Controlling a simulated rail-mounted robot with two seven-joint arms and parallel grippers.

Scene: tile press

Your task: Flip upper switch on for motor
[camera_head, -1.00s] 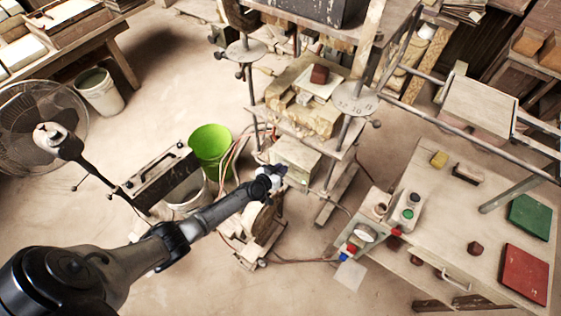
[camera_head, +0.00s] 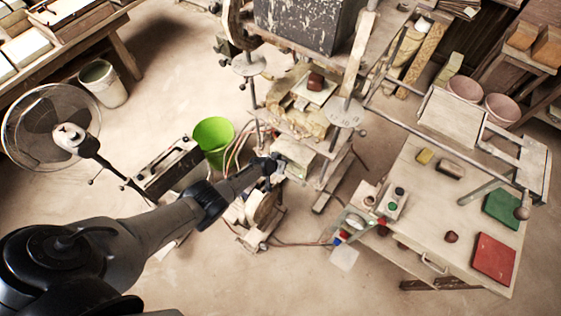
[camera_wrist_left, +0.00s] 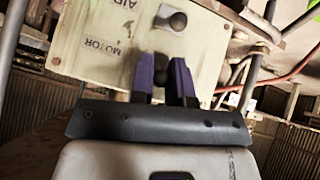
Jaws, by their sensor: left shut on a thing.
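The switch panel is a pale plate (camera_wrist_left: 75,40) in the left wrist view, with upside-down labels MOTOR (camera_wrist_left: 102,47) and AIR (camera_wrist_left: 124,5). A second dark switch (camera_wrist_left: 160,70), beside the MOTOR label, lies between the purple fingers of my left gripper (camera_wrist_left: 162,75). The gripper is shut on it; the fingers partly hide it. In the head view my left gripper (camera_head: 272,163) is at the left side of the pale box (camera_head: 295,158) under the press. The switches are too small to make out there. My right gripper is not in view.
Hoses (camera_head: 240,148) and a green bucket (camera_head: 212,134) are just left of the box. A motor with a wheel (camera_head: 262,208) stands below my gripper. The press posts and shelf rise around the box. A worktable (camera_head: 430,215) with tiles is at right.

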